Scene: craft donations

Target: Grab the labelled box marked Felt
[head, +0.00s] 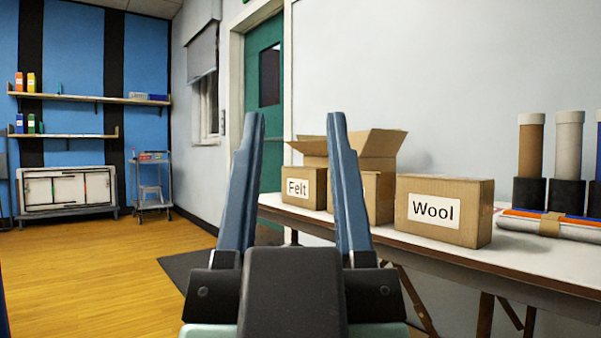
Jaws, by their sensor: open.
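The Felt box (306,187) is a small closed brown cardboard box with a white label reading "Felt". It stands at the far left end of the white table on the right side of the head view. My gripper (294,125) is in the foreground, its two blue-grey fingers raised and spread apart with nothing held. The Felt box shows in the gap between the fingers, farther off than they are. The right finger covers part of the open box beside it.
An open cardboard box (376,155) stands next to the Felt box, and a Wool box (444,210) is nearer on the table (540,255). Rolls and tubes (569,145) stand at the right. The wooden floor (90,265) at left is free. A green door (263,100) is behind.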

